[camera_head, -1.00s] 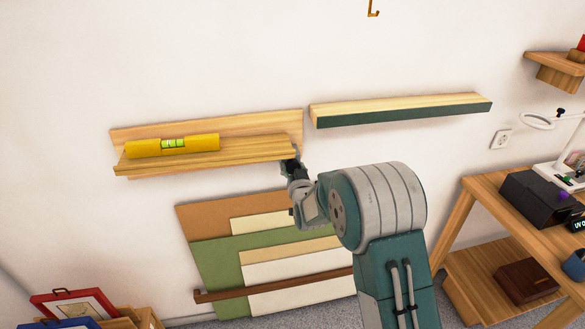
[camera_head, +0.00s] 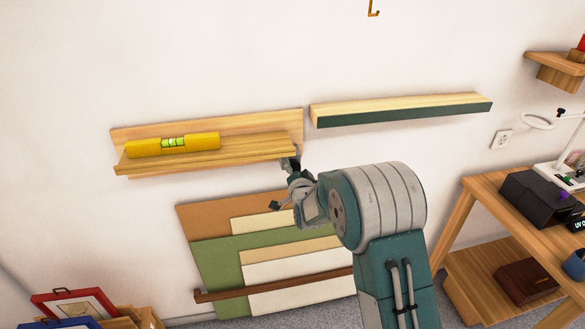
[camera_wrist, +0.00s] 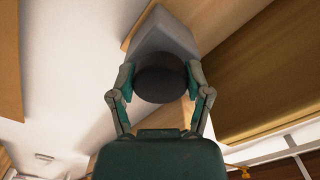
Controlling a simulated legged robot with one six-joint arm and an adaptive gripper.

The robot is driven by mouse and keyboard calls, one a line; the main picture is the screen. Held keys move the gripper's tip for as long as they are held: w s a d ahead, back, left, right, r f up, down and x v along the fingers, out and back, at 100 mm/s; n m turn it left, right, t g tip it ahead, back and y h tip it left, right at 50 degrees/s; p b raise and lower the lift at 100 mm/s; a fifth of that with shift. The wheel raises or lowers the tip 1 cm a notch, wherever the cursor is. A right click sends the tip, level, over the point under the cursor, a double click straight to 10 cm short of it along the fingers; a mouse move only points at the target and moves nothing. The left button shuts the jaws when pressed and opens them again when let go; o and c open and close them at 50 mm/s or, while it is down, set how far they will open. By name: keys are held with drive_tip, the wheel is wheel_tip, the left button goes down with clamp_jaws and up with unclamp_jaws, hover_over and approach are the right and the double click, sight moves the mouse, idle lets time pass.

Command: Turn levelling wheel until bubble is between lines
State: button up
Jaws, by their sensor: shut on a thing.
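A yellow spirit level (camera_head: 200,142) lies on a wooden ledge (camera_head: 235,151) on the wall at left. Its green vial (camera_head: 172,142) shows a pale bubble near the middle, too small to place against the lines. The dark round levelling wheel (camera_wrist: 160,84) is under the ledge's right end in the wrist view, below a grey block. My gripper (camera_head: 290,165) reaches up to that end. In the wrist view my gripper (camera_wrist: 160,76) has a finger on each side of the wheel and is shut on it. In the head view the wheel is mostly hidden by the gripper.
A second ledge with a green front (camera_head: 405,112) is on the wall to the right. Flat boards (camera_head: 225,255) lean against the wall below. A wooden table (camera_head: 500,205) with a black box (camera_head: 538,198) stands at right. Framed prints (camera_head: 75,305) are at lower left.

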drive_tip(key=shift+m, duration=1.3)
drive_tip(key=shift+d, duration=0.1)
drive_tip(key=o, duration=1.2)
drive_tip(key=shift+w+f, duration=0.1)
drive_tip(key=shift+w, duration=0.05)
drive_tip(key=shift+c, duration=0.2)
drive_tip(key=shift+s, duration=0.5)
drive_tip(key=v, duration=1.1)
